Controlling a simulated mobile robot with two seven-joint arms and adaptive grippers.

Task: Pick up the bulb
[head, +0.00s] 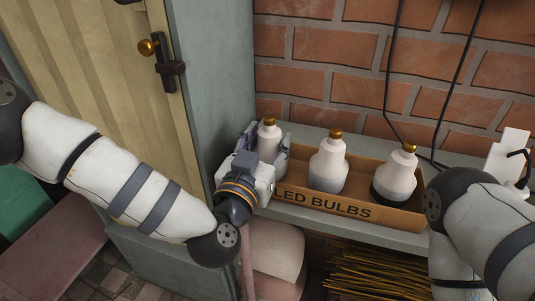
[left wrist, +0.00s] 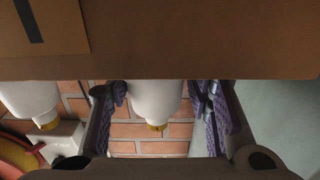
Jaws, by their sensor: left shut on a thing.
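Three white bulbs with gold caps stand upright in a cardboard box (head: 392,217) marked LED BULBS. My left gripper (head: 268,140) is shut on the leftmost bulb (head: 268,131), one finger on each side of it. That bulb stands at the box's left end, its lower part hidden by the gripper; I cannot tell whether it is lifted. The left wrist view shows this bulb (left wrist: 156,104) between the purple finger pads. The middle bulb (head: 328,165) and the right bulb (head: 396,176) are apart from the gripper. My right arm shows at the right; its gripper is out of view.
The box sits on a grey shelf (head: 284,213) against a brick wall (head: 330,60). A grey-green post (head: 212,80) stands close left of my left gripper. Black cables (head: 460,75) hang at the right. Thin yellow sticks (head: 380,275) lie below the shelf.

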